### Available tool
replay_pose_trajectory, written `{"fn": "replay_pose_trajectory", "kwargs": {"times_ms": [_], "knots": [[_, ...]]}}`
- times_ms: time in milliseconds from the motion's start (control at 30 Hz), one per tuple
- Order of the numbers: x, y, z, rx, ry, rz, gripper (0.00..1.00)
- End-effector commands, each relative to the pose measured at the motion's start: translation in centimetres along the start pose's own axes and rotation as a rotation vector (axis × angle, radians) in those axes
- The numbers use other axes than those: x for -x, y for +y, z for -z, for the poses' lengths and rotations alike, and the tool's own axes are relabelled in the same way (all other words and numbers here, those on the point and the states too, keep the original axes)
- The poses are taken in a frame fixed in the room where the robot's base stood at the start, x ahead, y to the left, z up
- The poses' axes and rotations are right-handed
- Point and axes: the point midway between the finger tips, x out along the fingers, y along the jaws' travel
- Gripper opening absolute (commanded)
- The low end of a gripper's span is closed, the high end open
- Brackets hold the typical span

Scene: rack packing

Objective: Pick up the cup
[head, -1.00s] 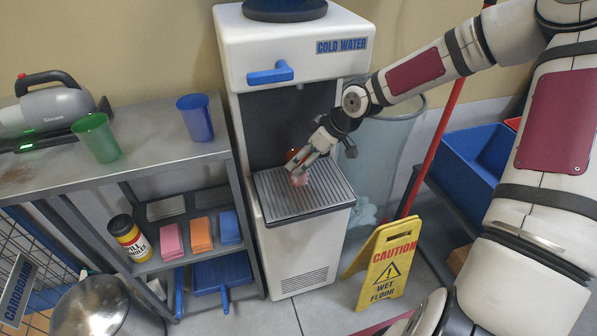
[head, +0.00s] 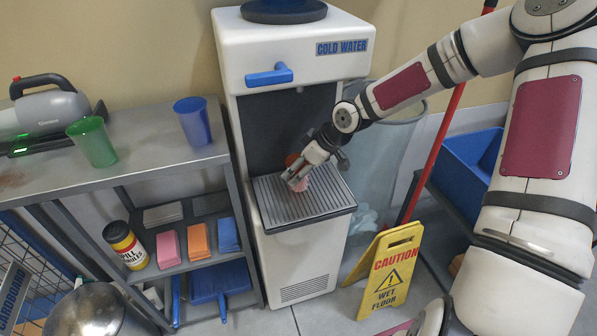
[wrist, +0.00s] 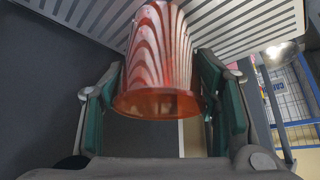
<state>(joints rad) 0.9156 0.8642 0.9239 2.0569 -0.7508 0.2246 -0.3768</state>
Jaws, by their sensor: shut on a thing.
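The cup is a translucent red tumbler (wrist: 160,60), seen between the two fingers in the wrist view. In the head view only a small part of the red cup (head: 293,160) shows behind my gripper, at the drip tray of the water dispenser. My gripper (head: 293,180) is over the slatted drip tray (head: 325,200). In the wrist view its teal-padded fingers (wrist: 162,100) are shut on the cup, one on each side. Whether the cup's base touches the tray is hidden in the head view.
The white dispenser (head: 300,50) has a blue lever (head: 269,75) above the tray. A green cup (head: 93,142) and a blue cup (head: 193,121) stand on the grey shelf (head: 150,165) at left. A yellow caution sign (head: 390,270) stands on the floor at right.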

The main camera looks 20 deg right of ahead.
Motion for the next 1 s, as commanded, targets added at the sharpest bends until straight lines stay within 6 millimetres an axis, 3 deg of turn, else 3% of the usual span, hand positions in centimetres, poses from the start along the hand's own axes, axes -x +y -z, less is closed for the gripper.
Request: {"fn": "replay_pose_trajectory", "kwargs": {"times_ms": [367,667,1000], "knots": [[1.0,0.0,0.7,0.0,0.002,-0.001,0.17],[3.1,0.0,2.0,0.001,0.002,-0.001,0.17],[5.4,-1.0,-1.0,-0.003,0.0,0.0,0.17]]}}
